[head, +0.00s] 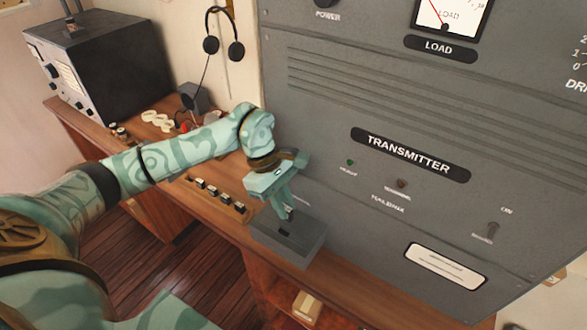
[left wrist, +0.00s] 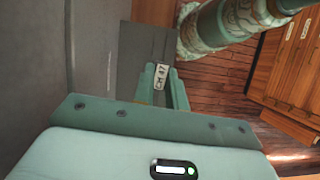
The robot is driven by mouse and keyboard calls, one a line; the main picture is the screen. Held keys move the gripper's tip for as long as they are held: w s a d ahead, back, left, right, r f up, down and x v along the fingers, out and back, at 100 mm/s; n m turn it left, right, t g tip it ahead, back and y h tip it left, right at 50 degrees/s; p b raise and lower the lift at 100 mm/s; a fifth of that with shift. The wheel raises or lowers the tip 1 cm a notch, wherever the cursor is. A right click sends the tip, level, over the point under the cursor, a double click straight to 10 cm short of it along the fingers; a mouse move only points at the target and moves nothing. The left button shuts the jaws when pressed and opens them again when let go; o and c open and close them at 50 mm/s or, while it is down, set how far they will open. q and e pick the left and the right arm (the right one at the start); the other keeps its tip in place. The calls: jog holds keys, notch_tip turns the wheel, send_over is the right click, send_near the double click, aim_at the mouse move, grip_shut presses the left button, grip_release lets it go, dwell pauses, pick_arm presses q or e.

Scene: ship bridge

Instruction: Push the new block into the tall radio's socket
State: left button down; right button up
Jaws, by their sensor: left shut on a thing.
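The tall grey radio (head: 330,120), labelled TRANSMITTER, fills the right of the head view. A grey box with a dark slot, the socket (head: 284,233), juts from its base over the desk. My left gripper (head: 288,208) points down just above this slot, shut on a small dark block (head: 290,214). In the left wrist view the block's pale label (left wrist: 160,76) shows between the fingertips (left wrist: 163,82), with the grey box top (left wrist: 138,48) beyond. The fingers hide much of the block, and I cannot tell whether its lower end touches the slot. My right gripper is out of view.
The wooden desk (head: 215,215) carries a row of small switches (head: 215,195) left of the socket box. A dark equipment case (head: 100,60) stands at the back left, and a headset (head: 222,35) hangs on the wall. Below is open plank floor (head: 120,255).

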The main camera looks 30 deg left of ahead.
pick_arm(q)
jog(key=shift+a+n, duration=0.3)
jog(key=shift+a, duration=0.2)
jog(key=shift+f, duration=0.15)
jog(key=shift+d+f, duration=0.1)
jog(key=shift+f, duration=0.05)
jog(key=shift+f+b, duration=0.4)
jog(key=shift+b, duration=0.1)
notch_tip(320, 180, down, 2)
jog(key=shift+f+b, duration=0.25)
jog(key=shift+b, duration=0.55)
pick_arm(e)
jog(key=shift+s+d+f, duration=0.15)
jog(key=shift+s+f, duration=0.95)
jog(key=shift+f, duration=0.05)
pick_arm(q)
jog(key=shift+f, duration=0.1)
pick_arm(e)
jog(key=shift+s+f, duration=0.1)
